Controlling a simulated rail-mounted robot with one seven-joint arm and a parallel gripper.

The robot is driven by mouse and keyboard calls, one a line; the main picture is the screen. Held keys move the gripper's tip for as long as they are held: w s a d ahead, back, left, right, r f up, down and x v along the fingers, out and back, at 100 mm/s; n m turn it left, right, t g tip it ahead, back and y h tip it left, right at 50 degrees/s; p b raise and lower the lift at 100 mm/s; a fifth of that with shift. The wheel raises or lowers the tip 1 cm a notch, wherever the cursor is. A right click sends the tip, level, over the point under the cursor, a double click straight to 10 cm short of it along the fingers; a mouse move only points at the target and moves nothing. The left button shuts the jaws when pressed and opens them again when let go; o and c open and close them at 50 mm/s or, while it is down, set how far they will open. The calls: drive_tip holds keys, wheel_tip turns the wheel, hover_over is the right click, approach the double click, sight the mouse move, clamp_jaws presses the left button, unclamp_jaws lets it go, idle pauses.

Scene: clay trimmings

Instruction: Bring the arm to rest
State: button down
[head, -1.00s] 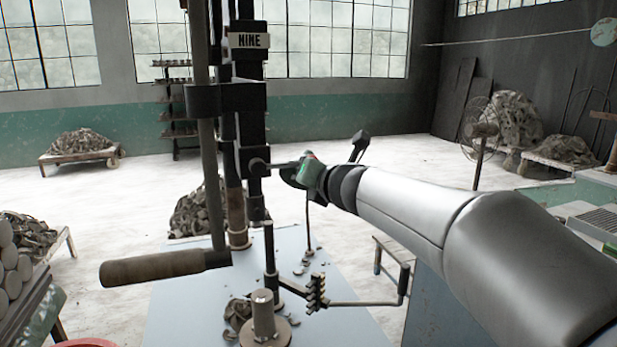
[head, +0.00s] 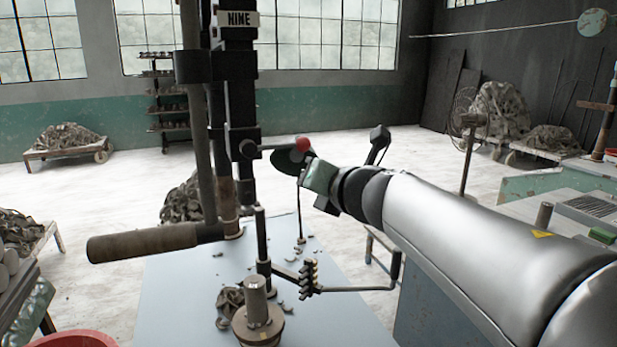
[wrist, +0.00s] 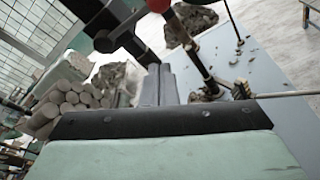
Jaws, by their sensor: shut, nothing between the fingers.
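My gripper (wrist: 159,82) shows in the wrist view with its two dark fingers together and nothing between them. In the head view my silver arm reaches in from the right, and the green gripper body (head: 321,177) is beside the tall dark press (head: 233,120). The fingers are hard to make out there. A red knob (head: 302,145) is just beyond the gripper body, and it also shows at the top of the wrist view (wrist: 158,4). I cannot tell whether the gripper touches anything at the press.
A pale blue table (head: 180,300) bears the press, a round metal post (head: 257,300) and scattered clay scraps (head: 229,302). A wooden handle (head: 143,243) juts left from the press. A red basin (head: 75,340) is at the lower left. Open floor lies beyond.

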drive_tip(key=s+d+f+m+g+h, duration=0.25)
drive_tip(key=d+f+m+h, duration=0.25)
drive_tip(key=d+f+m, duration=0.45)
drive_tip(key=s+d+f+m+g+h, duration=0.1)
drive_tip(key=s+d+f+m+h, duration=0.35)
drive_tip(key=m, duration=0.75)
drive_tip(key=s+f+m+g+y, duration=0.2)
drive_tip(key=s+f+m+g, duration=0.8)
drive_tip(key=s+f, duration=0.7)
drive_tip(key=s+m, duration=0.2)
drive_tip(key=m, duration=0.1)
drive_tip(key=shift+s+f+m, duration=0.35)
